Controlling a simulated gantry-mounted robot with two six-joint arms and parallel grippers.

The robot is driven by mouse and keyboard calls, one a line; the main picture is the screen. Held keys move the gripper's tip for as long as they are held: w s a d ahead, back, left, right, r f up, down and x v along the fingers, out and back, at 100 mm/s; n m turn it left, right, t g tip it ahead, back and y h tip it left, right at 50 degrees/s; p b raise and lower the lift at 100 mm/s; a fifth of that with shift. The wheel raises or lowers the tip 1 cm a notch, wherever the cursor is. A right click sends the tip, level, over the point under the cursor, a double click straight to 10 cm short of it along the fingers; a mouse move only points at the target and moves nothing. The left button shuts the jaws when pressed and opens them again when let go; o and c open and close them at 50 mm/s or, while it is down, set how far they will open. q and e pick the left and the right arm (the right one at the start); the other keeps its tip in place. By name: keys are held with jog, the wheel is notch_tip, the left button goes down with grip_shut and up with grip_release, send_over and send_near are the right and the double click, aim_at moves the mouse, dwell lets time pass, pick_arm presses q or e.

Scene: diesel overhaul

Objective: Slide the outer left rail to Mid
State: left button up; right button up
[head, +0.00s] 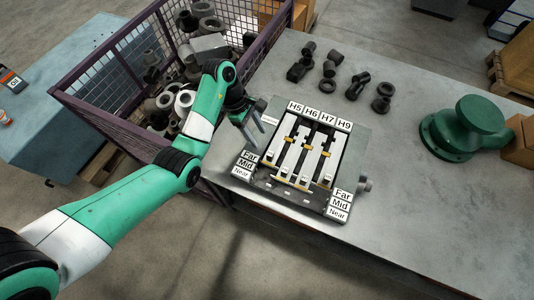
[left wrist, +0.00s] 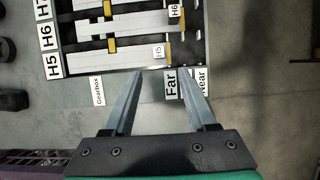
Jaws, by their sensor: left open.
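The outer left rail, H5, is a pale bar (head: 281,135) at the left of the slide block (head: 345,165). In the left wrist view its H5 end tag (left wrist: 158,51) lies about level with the Far label (left wrist: 172,84), just beyond my fingertips. My left gripper (head: 250,128) is open and empty beside the block's left side, apart from the rail; its fingers also show in the left wrist view (left wrist: 160,73). The Mid label (head: 245,164) sits between Far and Near; in the left wrist view a finger mostly covers it. My right gripper is not in view.
Rails H6, H7 and H9 lie beside H5, with yellow pieces across them. A wire basket (head: 100,120) of metal parts stands left of the bench (head: 420,210). Loose dark parts (head: 328,85) and a green housing (head: 465,130) are on the bench. The bench's right front is clear.

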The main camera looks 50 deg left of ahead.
aim_at(270, 154)
pick_arm(q)
jog(key=b+x, duration=0.2)
jog(key=x, duration=0.9)
jog(key=shift+w+d+f+b, duration=0.15)
jog(key=shift+d+b, duration=0.15)
grip_shut()
dwell(1.0)
